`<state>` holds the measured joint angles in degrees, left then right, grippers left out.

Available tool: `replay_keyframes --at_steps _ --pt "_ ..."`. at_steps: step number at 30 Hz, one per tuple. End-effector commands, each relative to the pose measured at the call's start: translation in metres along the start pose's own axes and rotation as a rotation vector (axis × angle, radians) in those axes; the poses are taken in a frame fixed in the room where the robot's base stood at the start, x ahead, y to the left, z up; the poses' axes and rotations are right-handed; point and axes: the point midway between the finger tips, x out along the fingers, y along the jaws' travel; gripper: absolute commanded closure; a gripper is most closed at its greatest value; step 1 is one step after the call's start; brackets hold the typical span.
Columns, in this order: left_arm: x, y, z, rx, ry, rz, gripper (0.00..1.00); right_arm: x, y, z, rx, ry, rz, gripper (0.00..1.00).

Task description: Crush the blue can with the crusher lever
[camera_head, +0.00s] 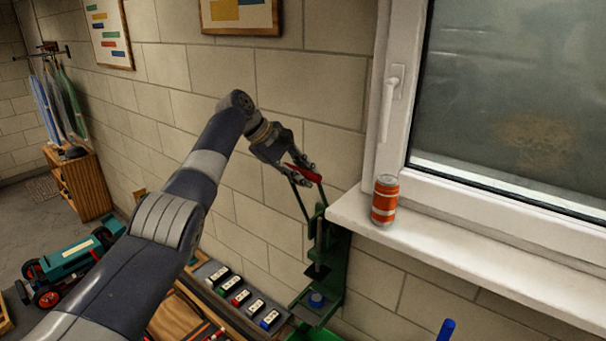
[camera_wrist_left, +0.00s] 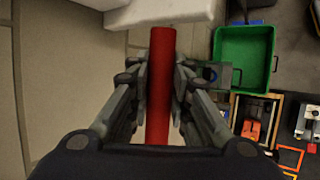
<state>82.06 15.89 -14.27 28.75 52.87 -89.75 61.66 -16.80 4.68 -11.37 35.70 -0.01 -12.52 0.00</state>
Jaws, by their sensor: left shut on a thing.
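The green can crusher (camera_head: 334,268) stands against the wall, left of the window sill. Its lever points up and ends in a red handle (camera_head: 304,172). My left gripper (camera_head: 300,174) is shut on this handle. In the left wrist view the red handle (camera_wrist_left: 161,50) runs between the two fingers. The blue can (camera_head: 316,299) stands low on the crusher's base, below the raised lever; only its small top part shows clearly. My right gripper is not in view.
An orange can (camera_head: 385,200) stands on the white window sill (camera_head: 460,245), close right of the crusher. Several small switch-like blocks (camera_head: 241,298) line the bench left of the crusher. A green bin (camera_wrist_left: 245,45) shows in the left wrist view. A teal toy car (camera_head: 68,261) is farther left.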

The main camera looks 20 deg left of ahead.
Motion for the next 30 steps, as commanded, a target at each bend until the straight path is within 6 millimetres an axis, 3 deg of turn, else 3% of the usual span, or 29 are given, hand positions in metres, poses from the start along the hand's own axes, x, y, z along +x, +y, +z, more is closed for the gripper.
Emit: replay_keyframes --at_steps 9,10,12,13,23,30 --pt "-0.003 0.005 0.002 0.004 0.002 0.013 1.00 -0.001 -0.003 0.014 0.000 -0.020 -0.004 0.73" --pt "-0.003 0.005 0.002 0.004 0.002 0.013 0.79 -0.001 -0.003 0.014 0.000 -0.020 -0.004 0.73" --pt "-0.003 0.005 0.002 0.005 0.002 0.014 0.63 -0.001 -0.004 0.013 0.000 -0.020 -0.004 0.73" --pt "-0.003 0.005 0.002 0.004 0.002 0.013 0.60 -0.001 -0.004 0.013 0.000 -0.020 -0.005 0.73" --pt "-0.003 0.003 0.001 0.002 0.001 0.007 0.60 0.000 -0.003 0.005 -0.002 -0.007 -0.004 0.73" --pt "-0.034 0.004 0.000 0.005 0.004 0.010 0.60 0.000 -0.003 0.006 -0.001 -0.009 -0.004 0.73"
